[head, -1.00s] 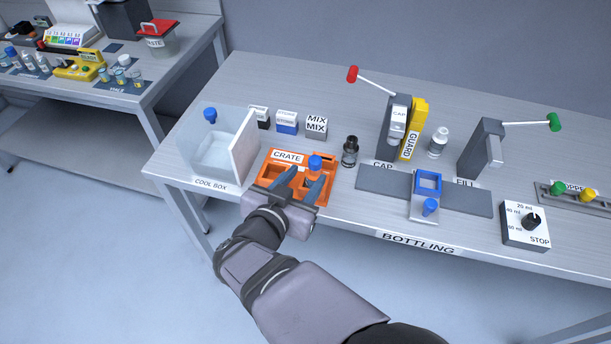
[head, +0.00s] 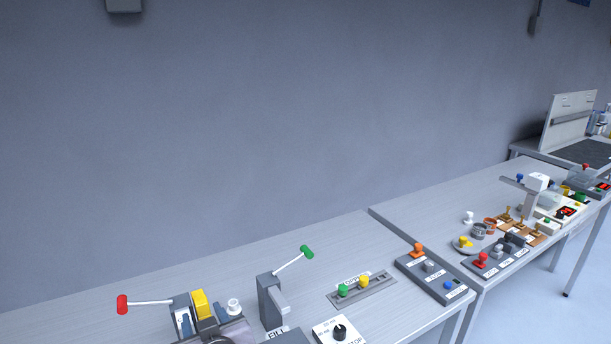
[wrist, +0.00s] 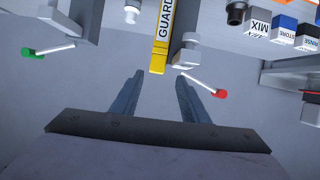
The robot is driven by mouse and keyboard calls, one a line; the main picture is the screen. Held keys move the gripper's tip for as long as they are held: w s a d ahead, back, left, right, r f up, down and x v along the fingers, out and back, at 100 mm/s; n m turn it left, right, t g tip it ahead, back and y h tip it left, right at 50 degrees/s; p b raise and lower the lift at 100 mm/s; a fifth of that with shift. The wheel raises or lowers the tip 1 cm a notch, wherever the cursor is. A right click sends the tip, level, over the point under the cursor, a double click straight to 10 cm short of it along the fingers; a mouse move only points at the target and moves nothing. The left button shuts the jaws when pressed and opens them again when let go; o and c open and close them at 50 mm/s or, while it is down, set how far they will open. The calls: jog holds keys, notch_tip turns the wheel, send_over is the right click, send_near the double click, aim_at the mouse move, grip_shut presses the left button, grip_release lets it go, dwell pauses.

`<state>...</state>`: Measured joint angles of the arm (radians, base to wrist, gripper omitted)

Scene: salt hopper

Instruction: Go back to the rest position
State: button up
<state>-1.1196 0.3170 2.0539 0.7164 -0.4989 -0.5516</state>
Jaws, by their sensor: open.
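My gripper (wrist: 157,92) is open in the wrist view, with nothing between its two fingers. It hangs in clear space near the yellow guard (wrist: 160,55) and the red-knobbed lever (wrist: 219,93), apparently touching neither. The red-knobbed lever (head: 124,304) points left. The orange crate and its blue-capped bottle are outside the head view.
The green-knobbed fill lever (head: 304,254) stands right of the guard. The dial box (head: 338,331) is at the front. The hopper strip (head: 362,289) lies farther right. A second table with several items stands at right.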

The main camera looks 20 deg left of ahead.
jog(key=w+d+f+m+g+h, duration=0.1)
jog(key=w+d+f+h, duration=0.15)
jog(key=d, duration=0.65)
jog(key=w+d+f+m+g+h, duration=0.15)
jog(key=d+f, duration=0.25)
jog(key=d, duration=0.4)
jog(key=w+d+f+m+g+h, duration=0.1)
jog(key=d+f, duration=0.2)
jog(key=d, duration=0.6)
jog(key=s+d+f+m+g+h, duration=0.2)
jog(key=s+d, duration=0.5)
jog(key=d, duration=0.4)
jog(key=s+d+f+m+g+h+b, duration=0.1)
jog(key=s+d+f+m+g+h, duration=0.1)
jog(key=s+d, duration=0.6)
jog(key=d+f+m+g, duration=0.1)
jog(key=d+g, duration=0.1)
jog(key=d, duration=0.2)
jog(key=shift+s+f+m, duration=0.25)
jog(key=shift+s+m, duration=0.05)
jog(key=shift+m, duration=0.05)
